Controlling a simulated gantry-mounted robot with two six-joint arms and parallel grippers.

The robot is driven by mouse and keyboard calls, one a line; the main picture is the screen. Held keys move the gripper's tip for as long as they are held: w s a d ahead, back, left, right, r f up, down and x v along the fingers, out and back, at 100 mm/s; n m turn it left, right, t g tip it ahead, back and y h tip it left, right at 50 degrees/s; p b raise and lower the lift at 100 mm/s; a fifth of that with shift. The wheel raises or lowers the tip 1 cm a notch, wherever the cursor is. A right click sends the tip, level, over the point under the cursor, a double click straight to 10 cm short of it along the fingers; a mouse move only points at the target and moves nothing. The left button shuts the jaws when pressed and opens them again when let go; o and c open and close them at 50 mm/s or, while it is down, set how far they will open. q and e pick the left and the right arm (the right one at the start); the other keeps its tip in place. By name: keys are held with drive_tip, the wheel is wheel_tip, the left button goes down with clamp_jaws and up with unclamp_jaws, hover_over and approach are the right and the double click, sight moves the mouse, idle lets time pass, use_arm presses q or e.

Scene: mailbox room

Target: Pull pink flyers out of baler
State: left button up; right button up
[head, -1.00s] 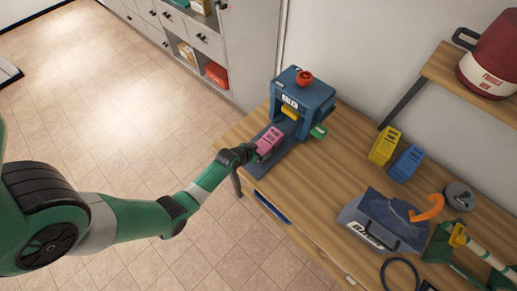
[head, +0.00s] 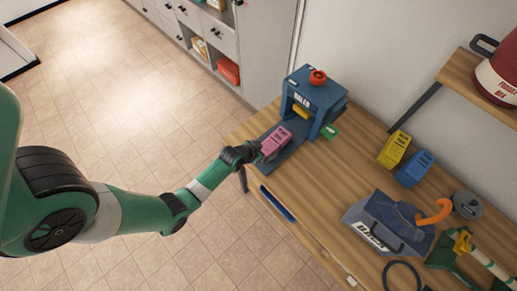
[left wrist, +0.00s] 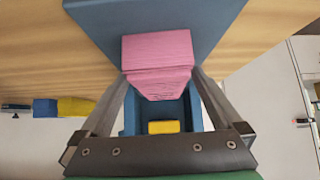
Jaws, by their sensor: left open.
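The pink flyers (head: 276,142) are a small bundle lying on the blue tray (head: 289,153) in front of the blue baler (head: 313,98), which has a red knob on top. The bundle also shows in the left wrist view (left wrist: 158,62), between my two fingers. My left gripper (head: 258,152) is at the near end of the bundle with its fingers open on either side; I cannot tell whether they touch it. A yellow part (left wrist: 161,127) shows inside the baler's opening.
A yellow box (head: 394,149) and a blue box (head: 414,168) stand to the right on the wooden table (head: 310,190). Further right are a blue toolbox (head: 385,226), an orange hook (head: 435,212) and a black ring (head: 401,275). A wall shelf (head: 470,80) holds a red container (head: 500,78).

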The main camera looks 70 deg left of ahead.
use_arm(q)
drive_tip(key=p+v, duration=0.2)
drive_tip(key=v, duration=0.7)
drive_tip(key=shift+s+r+p, duration=0.25)
drive_tip(key=shift+p, duration=0.1)
drive_tip(key=shift+d, duration=0.2)
